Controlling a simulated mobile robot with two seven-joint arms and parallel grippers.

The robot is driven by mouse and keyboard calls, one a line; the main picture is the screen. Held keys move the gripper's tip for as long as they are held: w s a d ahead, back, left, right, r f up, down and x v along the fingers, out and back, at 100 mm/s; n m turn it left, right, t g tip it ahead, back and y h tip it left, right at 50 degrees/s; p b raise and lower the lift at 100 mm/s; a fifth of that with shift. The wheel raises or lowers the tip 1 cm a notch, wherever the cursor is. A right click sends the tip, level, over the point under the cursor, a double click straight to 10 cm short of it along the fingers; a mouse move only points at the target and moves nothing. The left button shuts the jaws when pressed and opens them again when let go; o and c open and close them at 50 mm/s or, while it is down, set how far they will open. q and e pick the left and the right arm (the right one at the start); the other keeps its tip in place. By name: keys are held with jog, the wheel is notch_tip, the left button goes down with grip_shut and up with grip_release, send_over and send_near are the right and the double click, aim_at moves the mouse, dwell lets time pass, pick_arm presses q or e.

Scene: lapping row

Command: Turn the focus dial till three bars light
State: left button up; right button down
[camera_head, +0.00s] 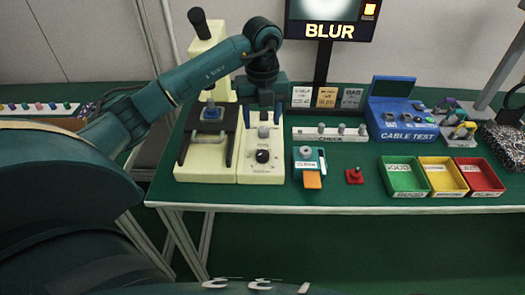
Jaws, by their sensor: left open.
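The black round focus dial (262,156) sits on the front of a cream control box (263,173), next to a cream microscope (205,45) with a dark stage. My left gripper (266,133) points down over the back part of this box, its dark fingers apart and empty. It is behind and above the dial; I cannot tell whether it touches anything on the box. My right gripper is out of view.
A grey CHECK strip (330,134), teal device (309,160) with an orange tab, and red knob (354,176) lie to the right. Beyond are a blue CABLE TEST box (405,130) and green (404,192), yellow (443,192) and red (482,192) trays.

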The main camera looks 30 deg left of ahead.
aim_at(263, 153)
pick_arm(q)
notch_tip(263, 153, down, 12)
jog(key=shift+d+r, duration=0.1)
jog(key=shift+r, duration=0.15)
jog(key=shift+c, duration=0.2)
jog(key=c, duration=0.9)
